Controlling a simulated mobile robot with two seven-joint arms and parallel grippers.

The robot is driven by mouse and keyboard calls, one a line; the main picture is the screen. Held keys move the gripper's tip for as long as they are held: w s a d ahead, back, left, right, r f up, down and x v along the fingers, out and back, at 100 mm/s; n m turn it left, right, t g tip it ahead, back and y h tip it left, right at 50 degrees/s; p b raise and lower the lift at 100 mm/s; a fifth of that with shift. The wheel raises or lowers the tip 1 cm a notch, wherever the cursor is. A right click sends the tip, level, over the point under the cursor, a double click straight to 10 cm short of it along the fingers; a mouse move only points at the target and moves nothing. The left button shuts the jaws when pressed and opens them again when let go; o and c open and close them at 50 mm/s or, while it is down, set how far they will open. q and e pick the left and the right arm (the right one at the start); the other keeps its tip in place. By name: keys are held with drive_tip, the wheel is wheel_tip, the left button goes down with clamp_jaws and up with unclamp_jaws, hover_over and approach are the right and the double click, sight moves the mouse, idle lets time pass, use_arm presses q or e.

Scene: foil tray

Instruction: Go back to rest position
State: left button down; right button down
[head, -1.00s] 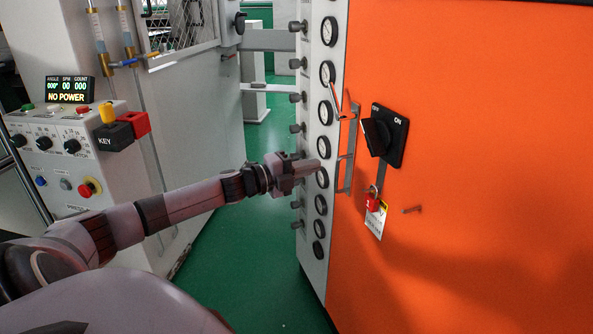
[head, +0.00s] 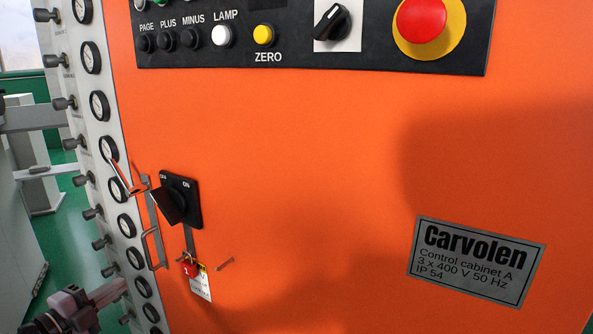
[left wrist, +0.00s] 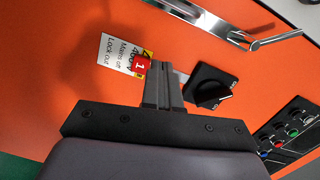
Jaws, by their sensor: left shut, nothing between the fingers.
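My left gripper (head: 110,292) is at the lower left of the head view, in front of the gauge strip and left of the orange cabinet (head: 320,170). In the left wrist view its fingers (left wrist: 163,84) are shut together and empty. A black rotary switch (head: 180,200) sits on the cabinet, also in the left wrist view (left wrist: 210,86). Below it hangs a red padlock (head: 190,270) with a white tag (head: 202,286). The padlock (left wrist: 142,65) and tag (left wrist: 117,52) appear beyond the fingers in the wrist view; contact cannot be told. My right gripper is out of view.
A metal handle (head: 153,248) sticks out beside the switch. A gauge strip (head: 118,200) with projecting knobs runs down the left. A control panel (head: 300,50) with a red emergency button (head: 421,18) is above. Green floor (head: 65,240) shows at the left.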

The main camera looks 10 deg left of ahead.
use_arm(q)
drive_tip(key=s+d+f+n+g+y+p, duration=0.2)
drive_tip(key=s+d+f+n+g+p, duration=0.15)
drive_tip(key=s+d+f+n, duration=0.7)
drive_tip(key=s+d+f+n+g+p, duration=0.1)
drive_tip(key=s+d+n+p, duration=0.1)
drive_tip(key=s+d, duration=0.4)
drive_tip(key=s+d+f+n+g+y+p, duration=0.1)
drive_tip(key=s+d+f+n, duration=0.1)
drive_tip(key=s+d+n, duration=0.2)
drive_tip(key=s+d, duration=0.2)
drive_tip(key=d, duration=0.1)
drive_tip(key=shift+s+g+p, duration=0.2)
drive_tip(key=shift+g+p, duration=0.15)
